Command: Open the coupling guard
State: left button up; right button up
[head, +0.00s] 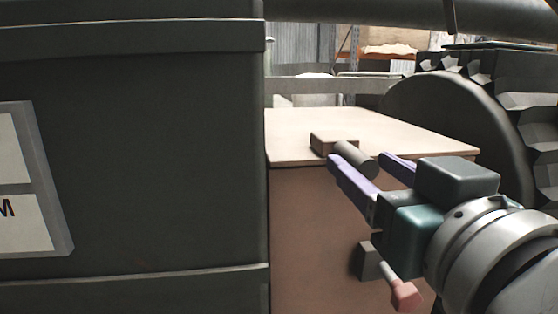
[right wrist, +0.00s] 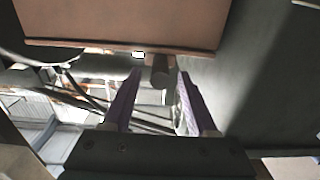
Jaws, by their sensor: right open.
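The coupling guard is a brown box with a pale tan top (head: 400,135), between two dark machine bodies. Its brown front face (head: 310,235) is towards me, and the top lies flat on it. A small brown block with a grey cylindrical handle (head: 355,153) sits at the top's front edge. My right gripper (head: 360,160) is open, with its purple fingers reaching towards the handle. In the right wrist view the handle (right wrist: 161,72) shows between the fingertips of the open gripper (right wrist: 160,75). I cannot tell whether they touch it. My left gripper is out of view.
A large dark housing (head: 150,140) with a white label fills the left side. A dark, round, ribbed machine (head: 450,120) stands at the right, close behind my right arm. A dark pipe (head: 370,12) crosses above. The guard's top is otherwise clear.

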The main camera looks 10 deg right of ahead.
aim_at(356, 150)
jog(key=shift+w+a+b, duration=0.1)
jog(key=shift+w+b, duration=0.2)
jog(key=shift+w, duration=1.35)
grip_shut()
